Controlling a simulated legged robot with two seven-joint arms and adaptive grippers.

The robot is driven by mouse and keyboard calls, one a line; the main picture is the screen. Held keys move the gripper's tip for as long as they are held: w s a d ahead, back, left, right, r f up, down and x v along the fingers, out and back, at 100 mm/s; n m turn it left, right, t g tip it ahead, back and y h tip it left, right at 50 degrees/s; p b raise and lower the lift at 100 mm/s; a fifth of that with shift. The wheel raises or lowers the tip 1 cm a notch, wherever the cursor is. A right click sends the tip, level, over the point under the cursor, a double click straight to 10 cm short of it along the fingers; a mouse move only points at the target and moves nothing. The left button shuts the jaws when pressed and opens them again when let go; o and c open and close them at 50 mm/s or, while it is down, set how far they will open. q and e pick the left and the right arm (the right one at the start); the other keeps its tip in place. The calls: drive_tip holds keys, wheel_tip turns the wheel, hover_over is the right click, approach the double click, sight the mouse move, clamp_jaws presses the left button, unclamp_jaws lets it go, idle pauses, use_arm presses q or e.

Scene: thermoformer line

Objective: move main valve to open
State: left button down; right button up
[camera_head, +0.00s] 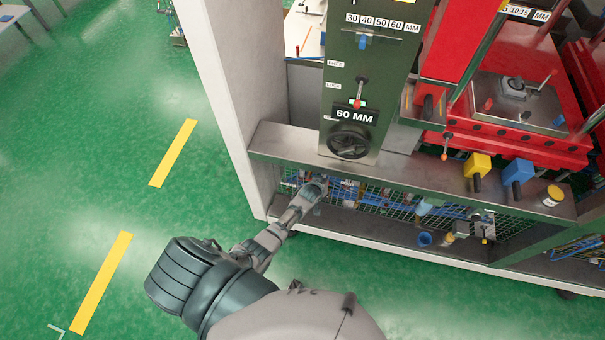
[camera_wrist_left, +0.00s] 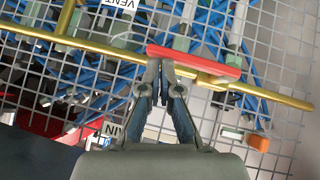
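A red lever handle (camera_wrist_left: 205,62) lies just above a brass pipe (camera_wrist_left: 275,95) in the left wrist view and runs roughly parallel to it. I cannot tell for sure that it is the main valve's handle. A partly hidden label (camera_wrist_left: 112,129) shows upside down at the lower left; a VENT label (camera_wrist_left: 120,4) is at the top. My left gripper (camera_wrist_left: 161,66) has its fingertips together at the left part of the red handle; whether they touch it is unclear. In the head view the left gripper (camera_head: 318,186) reaches the mesh panel under the bench ledge. My right gripper is out of view.
A wire mesh (camera_wrist_left: 60,70) stands behind the pipe with blue lines behind it. Above the gripper, a steel ledge (camera_head: 280,143) sticks out, with a black handwheel (camera_head: 349,142) on the green column. A white post (camera_head: 225,90) stands left. Green floor is open at left.

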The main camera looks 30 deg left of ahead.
use_arm(q)
drive_tip(key=v, duration=1.1)
drive_tip(key=shift+s+a, duration=0.45)
drive_tip(key=shift+a, duration=0.15)
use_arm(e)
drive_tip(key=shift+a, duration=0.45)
use_arm(q)
drive_tip(key=shift+a+r, duration=0.1)
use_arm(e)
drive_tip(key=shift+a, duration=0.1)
